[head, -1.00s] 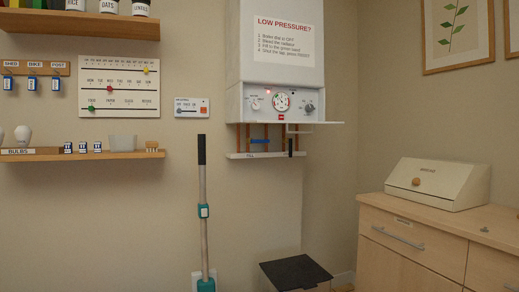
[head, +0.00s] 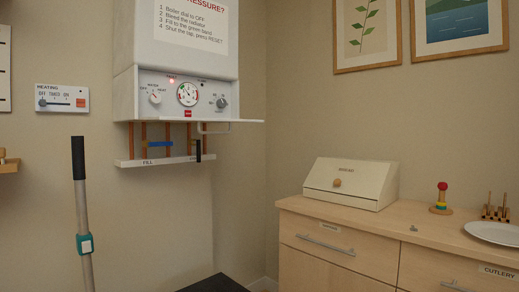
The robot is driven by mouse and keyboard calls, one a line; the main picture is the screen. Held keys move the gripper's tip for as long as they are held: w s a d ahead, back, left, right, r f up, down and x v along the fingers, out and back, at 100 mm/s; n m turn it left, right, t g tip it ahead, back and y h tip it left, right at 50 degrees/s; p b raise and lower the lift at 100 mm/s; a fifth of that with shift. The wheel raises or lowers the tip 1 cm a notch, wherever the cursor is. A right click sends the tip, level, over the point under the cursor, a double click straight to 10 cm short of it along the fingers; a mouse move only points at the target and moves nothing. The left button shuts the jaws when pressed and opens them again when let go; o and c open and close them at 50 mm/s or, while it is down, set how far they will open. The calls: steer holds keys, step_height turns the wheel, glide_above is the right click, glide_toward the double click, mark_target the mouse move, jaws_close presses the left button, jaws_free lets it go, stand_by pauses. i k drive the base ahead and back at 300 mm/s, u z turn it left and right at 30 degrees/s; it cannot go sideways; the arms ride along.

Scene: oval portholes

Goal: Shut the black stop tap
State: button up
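The black stop tap (head: 198,151) is a short black lever on the pipes under the white boiler (head: 190,93). A white strip marked FILL (head: 150,162) runs just below both. The copper pipes (head: 144,138) pass down behind them. My gripper is not in this view.
A pole with a black grip (head: 79,160) stands at the left front. A dark flat-topped box (head: 213,284) is on the floor below the boiler. A wooden dresser (head: 350,235) with a cream bread bin (head: 350,184) fills the right side. A white shelf lip juts from the boiler's base.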

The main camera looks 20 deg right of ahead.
mark_target(198, 142)
steer(key=z, duration=0.35)
steer(key=i, duration=1.05)
steer(key=u, duration=0.15)
